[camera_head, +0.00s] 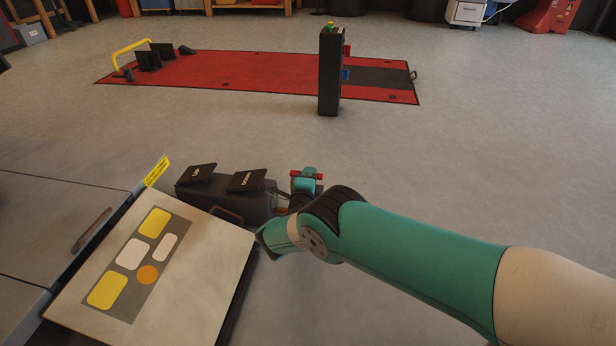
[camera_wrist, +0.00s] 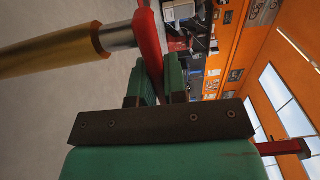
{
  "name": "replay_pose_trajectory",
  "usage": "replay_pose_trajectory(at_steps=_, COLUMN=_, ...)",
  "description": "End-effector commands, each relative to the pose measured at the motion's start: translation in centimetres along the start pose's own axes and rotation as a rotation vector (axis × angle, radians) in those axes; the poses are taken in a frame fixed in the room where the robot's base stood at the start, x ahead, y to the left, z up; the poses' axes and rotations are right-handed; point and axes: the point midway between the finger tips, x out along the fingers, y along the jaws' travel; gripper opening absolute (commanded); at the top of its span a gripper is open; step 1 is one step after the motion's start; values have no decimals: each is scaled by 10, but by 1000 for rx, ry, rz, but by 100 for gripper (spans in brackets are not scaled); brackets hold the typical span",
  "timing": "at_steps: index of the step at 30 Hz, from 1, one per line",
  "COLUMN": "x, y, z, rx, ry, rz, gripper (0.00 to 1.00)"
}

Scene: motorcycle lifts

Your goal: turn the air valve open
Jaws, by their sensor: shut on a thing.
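The air valve shows in the wrist view as a red lever handle (camera_wrist: 149,45) beside a silver fitting and a brass-coloured pipe (camera_wrist: 50,48). My gripper (camera_wrist: 163,75) has its green fingers closed on the red handle, one finger on each side. In the head view my gripper (camera_head: 304,187) is just right of the black pedal unit (camera_head: 228,200), and my arm hides most of the valve there.
The pedal unit carries UP and DOWN pedals. A cabinet with a pale panel (camera_head: 215,285) stands close at the lower left. A red motorcycle lift (camera_head: 230,72) and a black post (camera_head: 329,75) are farther back. Grey floor between them is clear.

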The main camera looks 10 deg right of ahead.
Motion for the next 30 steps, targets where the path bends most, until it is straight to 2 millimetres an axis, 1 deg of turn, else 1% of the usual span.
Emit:
replay_pose_trajectory(at_steps=1, x=3, y=0, z=-9, rx=-5, ry=22, rz=0, gripper=0)
replay_pose_trajectory(at_steps=2, x=3, y=0, z=-9, rx=-5, ry=23, rz=0, gripper=0)
replay_pose_trajectory(at_steps=3, x=3, y=0, z=-9, rx=-5, ry=24, rz=0, gripper=19)
replay_pose_trajectory(at_steps=5, x=3, y=1, z=-8, rx=-5, ry=22, rz=1, gripper=33)
replay_pose_trajectory(at_steps=6, x=2, y=1, z=-7, rx=-5, ry=19, rz=0, gripper=38)
replay_pose_trajectory(at_steps=14, x=0, y=0, z=-2, rx=-6, ry=9, rz=0, gripper=38)
replay_pose_trajectory(at_steps=17, x=-6, y=-1, z=-1, rx=-6, ry=6, rz=2, gripper=38)
replay_pose_trajectory(at_steps=19, x=-15, y=-2, z=0, rx=-8, ry=5, rz=3, gripper=38)
replay_pose_trajectory(at_steps=23, x=-42, y=-5, z=0, rx=-11, ry=3, rz=4, gripper=38)
replay_pose_trajectory(at_steps=30, x=-105, y=-6, z=0, rx=-11, ry=4, rz=2, gripper=38)
